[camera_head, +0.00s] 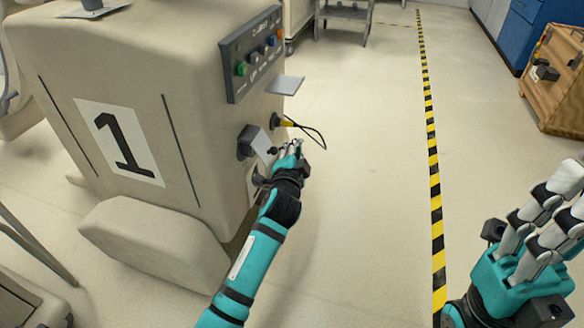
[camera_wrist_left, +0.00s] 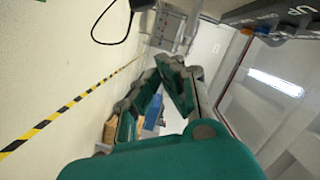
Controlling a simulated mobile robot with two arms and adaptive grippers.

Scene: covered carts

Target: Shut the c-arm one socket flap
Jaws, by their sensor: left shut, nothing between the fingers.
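The c-arm one body (camera_head: 150,70) is a beige housing marked with a large 1, at the left in the head view. On its right side is a dark grey socket box (camera_head: 246,141) with a lighter grey flap (camera_head: 263,147) standing out at an angle. My left gripper (camera_head: 290,149) is shut and empty, just right of the flap; I cannot tell whether they touch. In the left wrist view its teal parts (camera_wrist_left: 165,95) fill the middle, and the flap is not clear. My right gripper (camera_head: 562,205) is at the lower right with its fingers extended and apart, holding nothing.
A black cable (camera_head: 313,130) with a yellow plug (camera_head: 288,123) sticks out just above my left gripper. A button panel (camera_head: 252,58) and a grey plate (camera_head: 285,85) are above. A wooden crate (camera_head: 558,85) stands far right. Floor beside the striped line (camera_head: 432,140) is clear.

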